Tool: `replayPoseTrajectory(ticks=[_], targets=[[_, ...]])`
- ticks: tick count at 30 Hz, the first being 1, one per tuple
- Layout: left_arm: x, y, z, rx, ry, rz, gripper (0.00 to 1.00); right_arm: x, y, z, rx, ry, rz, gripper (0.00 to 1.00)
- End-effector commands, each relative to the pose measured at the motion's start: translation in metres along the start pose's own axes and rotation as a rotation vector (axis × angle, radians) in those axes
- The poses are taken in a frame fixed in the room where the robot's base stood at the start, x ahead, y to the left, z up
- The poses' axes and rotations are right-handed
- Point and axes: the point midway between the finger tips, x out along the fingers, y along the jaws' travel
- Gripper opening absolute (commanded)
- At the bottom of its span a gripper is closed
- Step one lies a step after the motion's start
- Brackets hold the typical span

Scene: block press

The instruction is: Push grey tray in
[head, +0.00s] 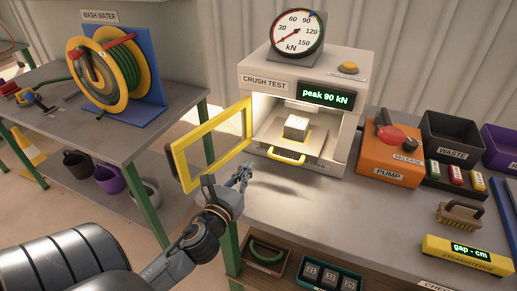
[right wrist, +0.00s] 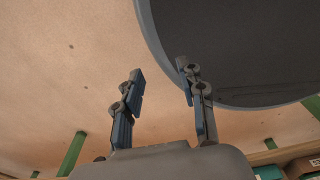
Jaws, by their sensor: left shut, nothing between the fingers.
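The crush test press (head: 345,70) stands at the back of the bench with its yellow-framed door (head: 213,146) swung open to the left. The grey tray (head: 308,151) is low in the press opening, with a yellow handle (head: 287,159) at its front. A pale block (head: 297,127) sits on the tray. My left gripper (head: 245,172) is shut and empty, in front of the press, left of the handle and apart from it, close to the open door. In the right wrist view my right gripper (right wrist: 160,98) is open, with nothing between its fingers.
An orange pump unit (head: 391,150) and a dark waste bin (head: 452,138) stand right of the press. A brush (head: 459,215) and a yellow straightedge (head: 468,254) lie on the right. The bench front is mostly clear. A hose reel (head: 103,75) stands on the left table.

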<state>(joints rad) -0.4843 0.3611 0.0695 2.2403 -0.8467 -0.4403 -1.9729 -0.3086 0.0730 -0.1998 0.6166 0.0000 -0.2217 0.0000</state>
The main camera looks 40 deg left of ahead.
Motion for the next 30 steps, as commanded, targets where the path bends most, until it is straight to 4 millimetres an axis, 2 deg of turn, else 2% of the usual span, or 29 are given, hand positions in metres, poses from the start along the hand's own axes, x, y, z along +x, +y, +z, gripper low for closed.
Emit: replayPoseTrajectory(ticks=[1, 6, 12, 18, 27, 30], targets=[[0.013, 0.000, 0.004, 0.001, -0.004, 0.000, 0.00, -0.004, -0.001, -0.002, 0.000, 0.002, -0.001, 0.40], [0.047, 0.000, 0.003, 0.001, -0.002, 0.000, 0.00, -0.009, 0.000, -0.007, 0.000, 0.009, 0.000, 0.40], [0.072, -0.001, 0.001, 0.000, 0.000, -0.001, 0.00, -0.013, 0.004, -0.011, -0.002, 0.015, 0.005, 0.40], [0.080, -0.001, 0.000, 0.000, 0.001, -0.002, 0.00, -0.014, 0.008, -0.010, -0.004, 0.014, 0.009, 0.40], [0.081, -0.001, -0.001, 0.000, 0.001, -0.002, 0.00, -0.014, 0.009, -0.010, -0.004, 0.013, 0.010, 0.40], [0.090, -0.001, 0.001, 0.001, -0.001, -0.003, 0.00, -0.016, 0.009, -0.010, -0.004, 0.013, 0.010, 0.40]])
